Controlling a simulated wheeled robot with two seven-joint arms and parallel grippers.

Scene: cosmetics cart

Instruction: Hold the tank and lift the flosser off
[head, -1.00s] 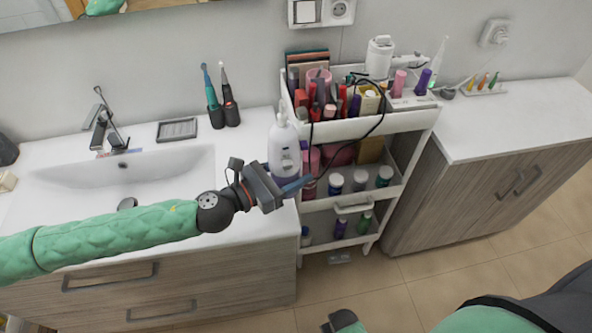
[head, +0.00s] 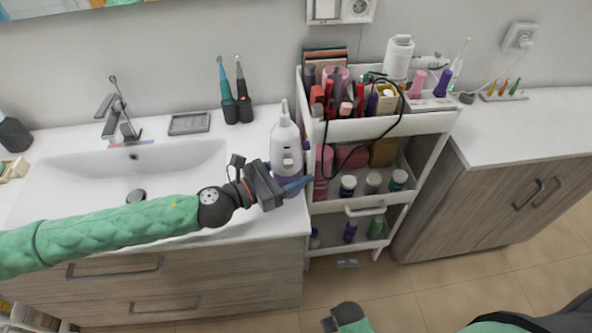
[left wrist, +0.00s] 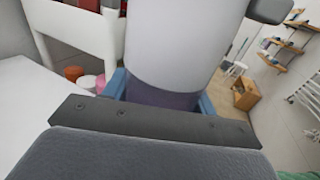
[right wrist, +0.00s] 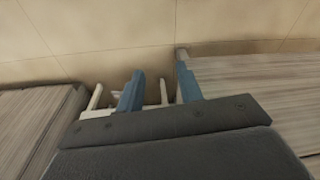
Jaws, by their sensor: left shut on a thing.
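The flosser (head: 285,136) is a white upright bottle-like body with a thin nozzle on top, at the counter's right end beside the cart. Its translucent purple tank (left wrist: 160,92) forms the lower part. My left gripper (head: 296,187) is shut on the tank, one blue finger on each side in the left wrist view (left wrist: 162,100). The white body rises above the fingers. Whether the tank's base touches the counter is unclear. My right gripper (right wrist: 160,90) is open and empty, fingers apart, low in front of the cabinets. Its end shows at the head view's bottom edge (head: 347,318).
A white cart (head: 390,125) with cosmetics and a looped black cable stands close to the flosser's right. Two toothbrushes (head: 243,100) stand at the back. Another counter (head: 530,130) lies right of the cart.

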